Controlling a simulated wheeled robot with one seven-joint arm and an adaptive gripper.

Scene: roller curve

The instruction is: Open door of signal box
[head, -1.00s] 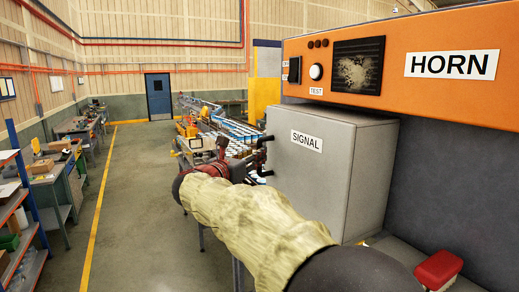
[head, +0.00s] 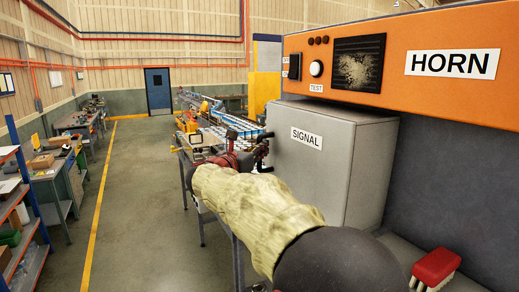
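The signal box (head: 325,175) is a grey metal cabinet with a white SIGNAL label on its front door (head: 300,175). It stands under the orange HORN panel, and its door looks shut. My gripper (head: 264,152) is at the left edge of the door, at the far end of my arm in its pale cover. Dark fingers show beside the door edge. I cannot tell whether they touch the door or a handle. The door's left edge and any handle there are largely hidden by my gripper and arm.
The orange HORN panel (head: 420,62) juts out above the box. A red-topped brush (head: 436,265) lies on the ledge at lower right. A roller conveyor (head: 215,122) runs behind my gripper. The floor (head: 150,200) to the left is open, with shelves (head: 20,225) at far left.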

